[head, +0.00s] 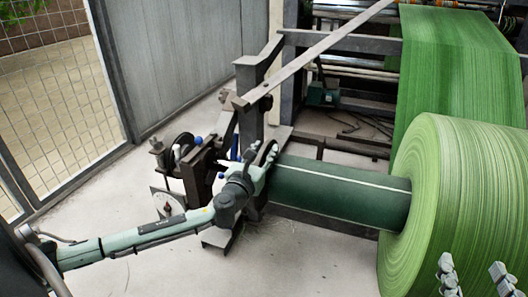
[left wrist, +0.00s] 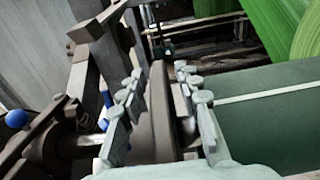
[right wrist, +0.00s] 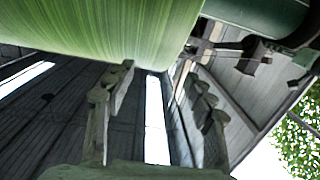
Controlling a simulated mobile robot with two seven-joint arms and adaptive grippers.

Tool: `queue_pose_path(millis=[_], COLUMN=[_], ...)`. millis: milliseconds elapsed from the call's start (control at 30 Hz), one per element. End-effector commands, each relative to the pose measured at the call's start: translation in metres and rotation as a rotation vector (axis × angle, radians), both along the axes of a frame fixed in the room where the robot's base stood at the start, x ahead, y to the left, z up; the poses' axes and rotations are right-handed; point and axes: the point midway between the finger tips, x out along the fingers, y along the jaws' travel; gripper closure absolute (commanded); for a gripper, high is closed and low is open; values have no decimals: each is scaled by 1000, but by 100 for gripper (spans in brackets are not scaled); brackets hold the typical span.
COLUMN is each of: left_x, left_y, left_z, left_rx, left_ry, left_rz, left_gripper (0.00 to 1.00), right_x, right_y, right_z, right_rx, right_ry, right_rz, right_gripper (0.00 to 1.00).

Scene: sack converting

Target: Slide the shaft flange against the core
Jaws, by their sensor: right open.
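The core is a dark green tube (head: 335,190) with a pale line along it, sticking out left from the big green roll. It also fills the right of the left wrist view (left wrist: 270,115). The shaft flange (left wrist: 158,115) is a dark disc on the shaft, left of the core's end; in the head view my gripper mostly hides it. My left gripper (head: 262,165) has one finger on each side of the flange; whether they press on it I cannot tell. My right gripper (head: 475,275) is open and empty in front of the roll.
The large green striped roll (head: 465,200) fills the right side, with a green web (head: 455,60) rising behind it. A dark steel stand (head: 250,95) and a slanted bar (head: 310,55) stand behind my left gripper. A mesh fence (head: 60,100) is at left. Pale floor (head: 310,260) is clear in front.

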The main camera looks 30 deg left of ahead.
Motion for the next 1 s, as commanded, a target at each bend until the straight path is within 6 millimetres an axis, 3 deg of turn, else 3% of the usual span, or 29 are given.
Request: queue_pose_path(millis=[167, 433, 867, 1000], left_x=[0, 0, 0, 3], left_y=[0, 0, -2, -11], left_z=[0, 0, 1, 2], left_rx=[0, -1, -1, -3], left_ry=[0, 0, 0, -1], left_rz=[-1, -1, -1, -1], left_gripper=[67, 100, 100, 100], right_x=[1, 1, -1, -1], right_y=[0, 0, 0, -13], right_z=[2, 1, -3, -26], right_rx=[1, 1, -2, -53], right_ry=[-7, -2, 12, 122], right_rz=[0, 0, -1, -27], right_gripper=[46, 46, 46, 46])
